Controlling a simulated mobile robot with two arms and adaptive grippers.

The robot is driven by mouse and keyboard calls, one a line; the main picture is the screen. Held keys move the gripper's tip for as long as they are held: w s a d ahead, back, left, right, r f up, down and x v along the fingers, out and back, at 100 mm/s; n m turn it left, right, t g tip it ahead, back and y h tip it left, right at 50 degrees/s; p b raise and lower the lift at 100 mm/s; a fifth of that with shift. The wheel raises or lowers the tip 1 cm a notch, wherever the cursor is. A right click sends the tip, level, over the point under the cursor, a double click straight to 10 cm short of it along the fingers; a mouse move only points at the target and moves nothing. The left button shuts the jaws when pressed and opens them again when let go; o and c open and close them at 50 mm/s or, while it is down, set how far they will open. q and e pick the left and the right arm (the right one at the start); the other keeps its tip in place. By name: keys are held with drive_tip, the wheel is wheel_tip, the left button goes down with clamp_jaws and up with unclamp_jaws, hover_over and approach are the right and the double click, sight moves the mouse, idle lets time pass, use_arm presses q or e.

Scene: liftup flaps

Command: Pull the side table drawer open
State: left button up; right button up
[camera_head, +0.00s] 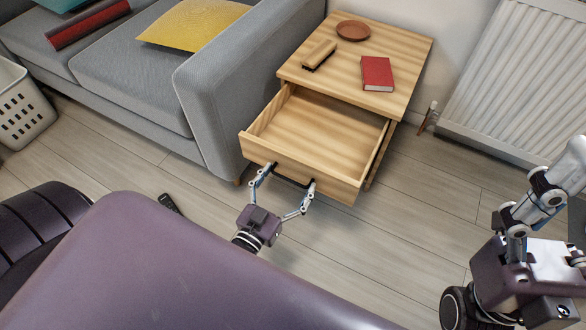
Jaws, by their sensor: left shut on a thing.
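The wooden side table (400,62) stands beside the sofa's arm. Its drawer (325,130) is pulled well out toward me and looks empty inside. A dark bar handle (290,181) is on the drawer front. My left gripper (291,177) is at the drawer front, its two fingers at either end of the handle, shut on it. My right gripper (545,195) is at the right edge of the view, away from the table. Its fingertips are not clear, so I cannot tell whether it is open.
A brush (319,54), a red book (377,73) and a brown dish (353,30) lie on the tabletop. The grey sofa (225,85) is at left, a radiator (515,80) at right. A black remote (170,204) lies on the floor.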

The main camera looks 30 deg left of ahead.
use_arm(q)
drive_tip(key=shift+a, duration=0.15)
drive_tip(key=o, duration=1.4)
drive_tip(key=s, duration=1.2)
drive_tip(key=shift+a, duration=0.2)
drive_tip(key=shift+s, duration=0.15)
